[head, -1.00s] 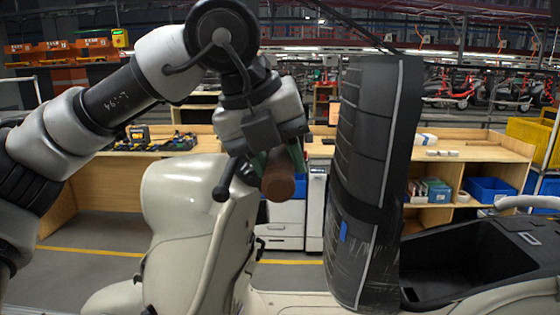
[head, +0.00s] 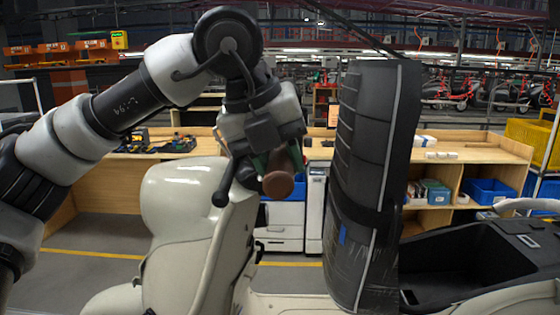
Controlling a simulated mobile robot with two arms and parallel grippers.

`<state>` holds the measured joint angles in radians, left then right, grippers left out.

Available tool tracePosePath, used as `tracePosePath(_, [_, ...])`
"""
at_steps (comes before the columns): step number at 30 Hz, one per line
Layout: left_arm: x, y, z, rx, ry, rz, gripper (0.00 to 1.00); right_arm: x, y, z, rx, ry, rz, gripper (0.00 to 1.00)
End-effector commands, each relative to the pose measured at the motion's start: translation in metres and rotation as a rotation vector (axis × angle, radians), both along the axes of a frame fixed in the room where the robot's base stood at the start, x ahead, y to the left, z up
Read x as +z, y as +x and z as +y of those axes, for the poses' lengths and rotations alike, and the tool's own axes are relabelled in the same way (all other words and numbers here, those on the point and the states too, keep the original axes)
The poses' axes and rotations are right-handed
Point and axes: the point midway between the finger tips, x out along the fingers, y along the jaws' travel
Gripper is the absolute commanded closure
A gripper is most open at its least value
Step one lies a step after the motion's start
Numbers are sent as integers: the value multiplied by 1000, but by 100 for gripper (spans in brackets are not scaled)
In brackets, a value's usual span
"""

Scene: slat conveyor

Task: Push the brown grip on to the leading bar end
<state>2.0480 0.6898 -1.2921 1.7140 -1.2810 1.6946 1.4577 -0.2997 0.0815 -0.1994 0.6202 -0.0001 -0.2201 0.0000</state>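My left gripper (head: 277,160) comes in from the left and is shut on the brown grip (head: 278,185), its green-edged fingers at either side. The grip is seen almost end-on, with its rounded end towards me. A cream scooter (head: 185,205) stands below. A black lever with a ball end (head: 221,198) sticks out beside the gripper on its left. The bar end is hidden behind the gripper and grip, so I cannot tell whether the grip is around it or only in front of it. My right gripper is not in view.
The scooter's dark seat (head: 365,150) stands tipped up close to the right of the grip. Its open black storage well (head: 465,265) lies at the right. Wooden benches (head: 480,150) with blue bins (head: 488,190) are behind, beyond a yellow floor line (head: 95,254).

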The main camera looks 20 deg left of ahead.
Motion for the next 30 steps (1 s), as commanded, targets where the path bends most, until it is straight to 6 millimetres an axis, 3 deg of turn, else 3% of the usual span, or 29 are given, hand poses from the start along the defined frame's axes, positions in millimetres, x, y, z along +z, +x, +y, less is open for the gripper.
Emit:
tracePosePath(8, [0,8,2,-1,-1,2,91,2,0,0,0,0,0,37])
tracePosePath(9, [0,8,2,-1,0,1,64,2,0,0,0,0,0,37])
tracePosePath(15, [0,8,2,0,0,1,37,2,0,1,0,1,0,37])
tracePosePath(24, [2,7,3,0,-1,0,37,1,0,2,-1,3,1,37])
tracePosePath(30, [27,-2,10,1,-3,-4,37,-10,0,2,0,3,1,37])
